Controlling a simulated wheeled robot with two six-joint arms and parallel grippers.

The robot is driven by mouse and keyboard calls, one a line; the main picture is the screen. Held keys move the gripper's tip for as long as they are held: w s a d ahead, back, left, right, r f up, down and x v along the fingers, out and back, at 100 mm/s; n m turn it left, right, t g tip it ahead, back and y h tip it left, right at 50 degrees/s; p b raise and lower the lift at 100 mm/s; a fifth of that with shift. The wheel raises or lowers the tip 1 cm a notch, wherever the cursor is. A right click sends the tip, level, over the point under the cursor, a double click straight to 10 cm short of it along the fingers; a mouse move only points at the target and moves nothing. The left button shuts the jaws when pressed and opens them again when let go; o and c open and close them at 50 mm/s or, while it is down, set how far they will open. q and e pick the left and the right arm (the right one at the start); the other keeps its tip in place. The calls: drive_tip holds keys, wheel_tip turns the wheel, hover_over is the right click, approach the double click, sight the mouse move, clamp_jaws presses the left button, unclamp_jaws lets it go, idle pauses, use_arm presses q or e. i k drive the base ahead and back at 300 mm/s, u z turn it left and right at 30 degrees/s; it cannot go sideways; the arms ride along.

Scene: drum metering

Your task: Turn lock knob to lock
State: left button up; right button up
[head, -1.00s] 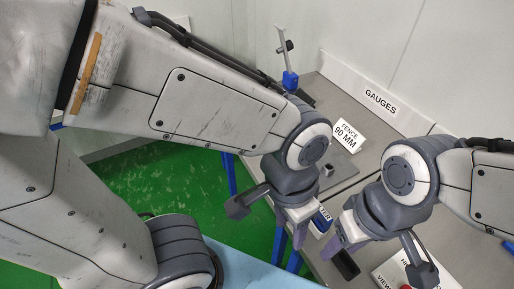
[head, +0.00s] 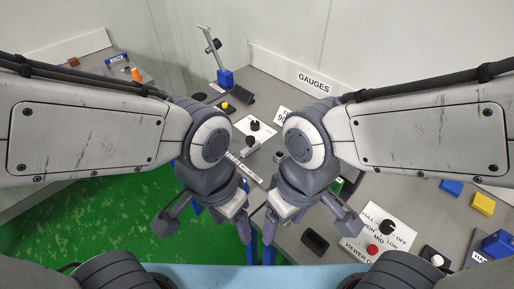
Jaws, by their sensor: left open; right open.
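A black knob (head: 254,124) stands on a white plate at the middle back of the grey bench; any lock label on it is too small to read. Another black knob (head: 387,228) sits on a white panel marked FULL, OFF, HIGH, MID and LOW at the right. I cannot tell from lettering which is the lock knob. My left gripper (head: 243,224) is open and empty, pointing down in front of the middle knob. My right gripper (head: 270,225) is open and empty beside it, left of the marked panel. Neither touches a knob. My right wrist partly hides the bench behind it.
A red button (head: 373,250) is on the marked panel. Yellow blocks (head: 482,204) and a blue block (head: 497,243) lie at the right. A blue-based stand (head: 225,78) rises at the back. A side bench with an orange item (head: 136,75) is at the left. Green floor lies between.

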sight(255, 124)
drive_tip(key=z, duration=2.6)
drive_tip(key=k, duration=1.15)
drive_tip(key=u, duration=1.3)
drive_tip(key=i, duration=1)
drive_tip(key=u, duration=0.05)
